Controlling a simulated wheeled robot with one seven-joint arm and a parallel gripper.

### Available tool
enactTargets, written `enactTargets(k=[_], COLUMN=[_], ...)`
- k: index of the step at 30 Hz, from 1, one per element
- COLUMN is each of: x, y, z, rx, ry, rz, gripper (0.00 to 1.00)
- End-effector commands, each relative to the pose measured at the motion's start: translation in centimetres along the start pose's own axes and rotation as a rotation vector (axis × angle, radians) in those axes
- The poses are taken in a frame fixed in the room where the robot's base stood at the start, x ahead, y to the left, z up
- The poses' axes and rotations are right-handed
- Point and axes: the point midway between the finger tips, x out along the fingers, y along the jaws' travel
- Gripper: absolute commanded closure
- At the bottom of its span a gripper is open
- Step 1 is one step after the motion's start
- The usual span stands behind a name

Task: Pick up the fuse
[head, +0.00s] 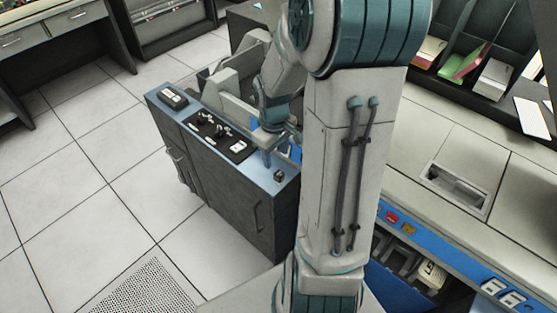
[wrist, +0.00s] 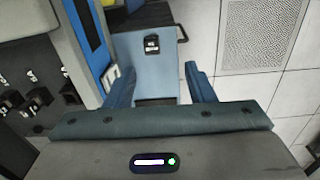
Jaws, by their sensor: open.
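A small dark object with a pale label, which looks like the fuse (wrist: 152,43), rests on the blue top of a dark cabinet. It shows as a small dark piece (head: 280,176) near the top's front right corner in the head view. My gripper (wrist: 160,88) is open and empty, with its two blue fingers apart. In the wrist view the fuse lies beyond the fingertips, roughly in line with the gap between them. In the head view my gripper (head: 278,153) is just above the cabinet top, behind the fuse and partly hidden by my arm.
The blue cabinet top (head: 262,178) also carries a black switch panel (head: 217,134) and a small device (head: 172,97). A grey console (head: 430,225) with a blue button strip stands on the right. Open tiled floor (head: 90,190) lies left, with a floor grate (wrist: 265,35).

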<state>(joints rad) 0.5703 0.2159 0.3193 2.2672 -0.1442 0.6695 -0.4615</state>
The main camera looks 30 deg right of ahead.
Motion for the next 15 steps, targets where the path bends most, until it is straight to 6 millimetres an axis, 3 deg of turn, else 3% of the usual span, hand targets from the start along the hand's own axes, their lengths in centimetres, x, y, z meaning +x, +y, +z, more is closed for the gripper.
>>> enactTargets(k=[1,8,11,15], x=[-1.6,-2.2,-1.4,1.2], y=[0.5,1.5,1.6,1.4], z=[0.0,-0.3,-0.3,-0.3], rx=[-0.005,-0.03,-0.032,-0.035], ry=[0.0,0.007,0.007,0.004], rz=[-0.008,-0.021,-0.023,-0.027], gripper=[0.51,0.51,0.51,0.51])
